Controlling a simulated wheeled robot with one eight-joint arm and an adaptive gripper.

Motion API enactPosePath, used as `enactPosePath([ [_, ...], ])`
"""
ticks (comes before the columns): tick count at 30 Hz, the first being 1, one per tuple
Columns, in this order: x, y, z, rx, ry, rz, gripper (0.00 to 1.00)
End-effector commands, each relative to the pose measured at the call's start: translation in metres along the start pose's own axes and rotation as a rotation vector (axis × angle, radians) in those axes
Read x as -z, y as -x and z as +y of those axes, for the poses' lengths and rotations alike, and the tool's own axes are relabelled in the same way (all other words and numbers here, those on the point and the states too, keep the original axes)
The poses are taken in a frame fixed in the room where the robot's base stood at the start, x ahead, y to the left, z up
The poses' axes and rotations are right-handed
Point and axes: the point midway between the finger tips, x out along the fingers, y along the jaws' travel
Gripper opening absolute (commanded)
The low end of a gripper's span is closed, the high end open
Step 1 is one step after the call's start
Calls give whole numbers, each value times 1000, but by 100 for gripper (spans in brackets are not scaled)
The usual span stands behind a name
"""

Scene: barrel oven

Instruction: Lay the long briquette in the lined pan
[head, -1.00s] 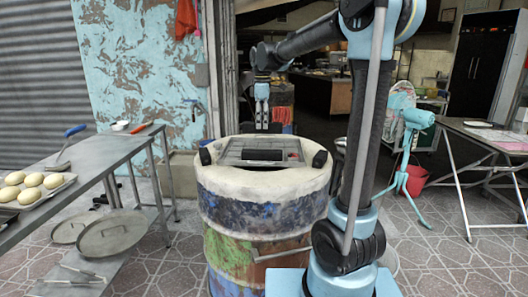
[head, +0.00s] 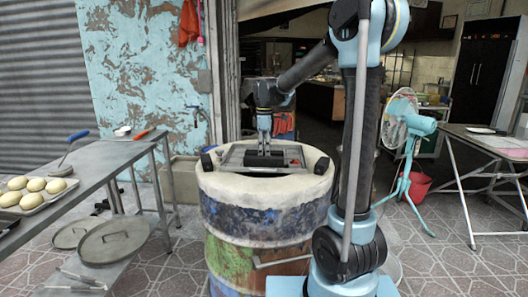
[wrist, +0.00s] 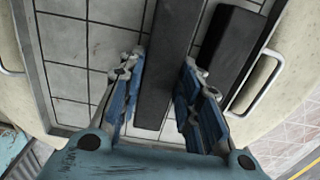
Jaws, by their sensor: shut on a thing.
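A dark, long briquette (wrist: 163,62) lies between the two blue-padded fingers of my gripper (wrist: 160,80) in the wrist view, and the gripper is shut on it. Its far end runs out of the top of that view. In the head view my gripper (head: 264,150) points straight down at the briquette (head: 266,161), over the barrel top. The grey tile-lined pan (wrist: 65,75) is beneath the briquette; its edge also shows in the head view (head: 232,155). I cannot tell whether the briquette touches the tiles. A second dark bar (wrist: 228,45) lies to the right.
The pan is set in the pale rim of the painted barrel oven (head: 260,225). Thin metal handles (wrist: 262,88) stand at its sides. A metal table (head: 105,160) with dough balls is on the left. A fan (head: 405,125) and another table (head: 480,140) are on the right.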

Motion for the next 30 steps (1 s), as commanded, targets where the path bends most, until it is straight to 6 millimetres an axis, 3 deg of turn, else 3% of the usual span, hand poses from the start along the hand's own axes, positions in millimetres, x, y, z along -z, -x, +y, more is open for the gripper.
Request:
enactPosePath([
  [5,0,-2,0,0,0,0,16],
  [6,0,-2,0,0,0,0,38],
  [7,0,-1,0,0,0,0,40],
  [20,0,5,0,0,1,0,40],
  [30,1,58,-1,0,2,0,40],
])
